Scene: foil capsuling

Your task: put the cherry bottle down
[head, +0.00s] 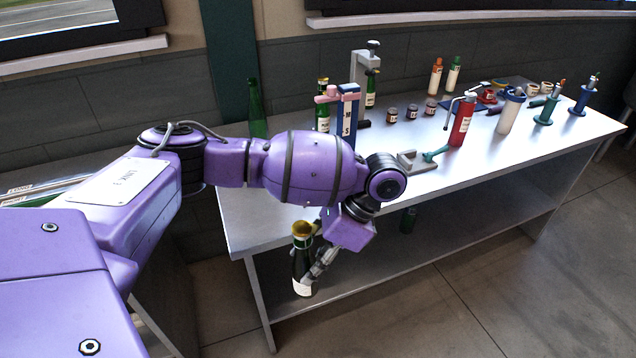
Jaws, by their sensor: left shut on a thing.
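A dark green bottle (301,262) with a gold-brown top and a white label hangs nearly upright in my left gripper (316,266). I take it for the cherry bottle, though its label is too small to read. My left gripper is shut on its side, and its fingers are partly hidden behind the bottle and wrist. In this view the bottle appears in front of the metal table (270,222), over its front edge and lower shelf; I see no contact with either. My right gripper is not in view.
Another gold-topped bottle (323,112) and a blue stand (348,112) are on the tabletop behind my arm. The tabletop's near left part is bare. A green bottle (408,219) is on the lower shelf.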

